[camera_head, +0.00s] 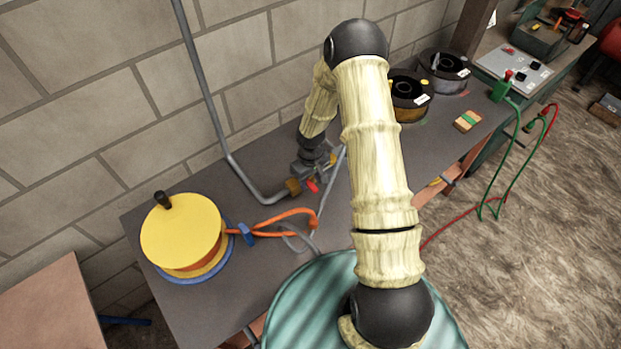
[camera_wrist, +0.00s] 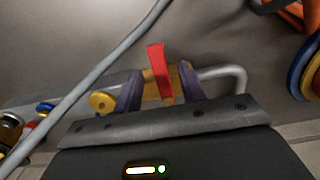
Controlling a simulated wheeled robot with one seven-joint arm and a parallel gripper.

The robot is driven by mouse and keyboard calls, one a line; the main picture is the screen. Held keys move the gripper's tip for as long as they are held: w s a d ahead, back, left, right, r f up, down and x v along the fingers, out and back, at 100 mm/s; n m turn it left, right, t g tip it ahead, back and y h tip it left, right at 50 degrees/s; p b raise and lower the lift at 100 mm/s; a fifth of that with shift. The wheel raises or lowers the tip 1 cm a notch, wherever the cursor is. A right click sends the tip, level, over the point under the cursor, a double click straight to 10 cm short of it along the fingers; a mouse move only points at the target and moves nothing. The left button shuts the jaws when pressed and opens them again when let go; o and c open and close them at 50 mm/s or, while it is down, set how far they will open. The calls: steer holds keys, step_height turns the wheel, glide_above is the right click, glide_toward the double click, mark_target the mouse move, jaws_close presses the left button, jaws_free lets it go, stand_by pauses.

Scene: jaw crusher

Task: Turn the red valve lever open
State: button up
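The red valve lever (camera_wrist: 157,68) stands out in the middle of the wrist view. It is attached to a brass valve body (camera_wrist: 153,88), partly hidden behind my gripper. My gripper (camera_wrist: 160,84) is open, with its two dark fingers apart on either side of the lever. I cannot tell whether either finger touches it. In the head view, my gripper (camera_head: 318,171) is low at the bench, right by the red lever (camera_head: 312,186). The brass valve (camera_head: 293,186) sits at the end of a grey pipe there.
The grey pipe (camera_head: 205,90) runs down the block wall to the valve on the dark bench (camera_head: 262,262). A yellow reel (camera_head: 180,232) stands at left with an orange hose (camera_head: 285,217) beside it. Two black-topped drums (camera_head: 441,75) stand further along the bench.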

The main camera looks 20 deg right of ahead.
steer(key=shift+f, duration=0.25)
jaws_close()
steer(key=shift+a, duration=0.1)
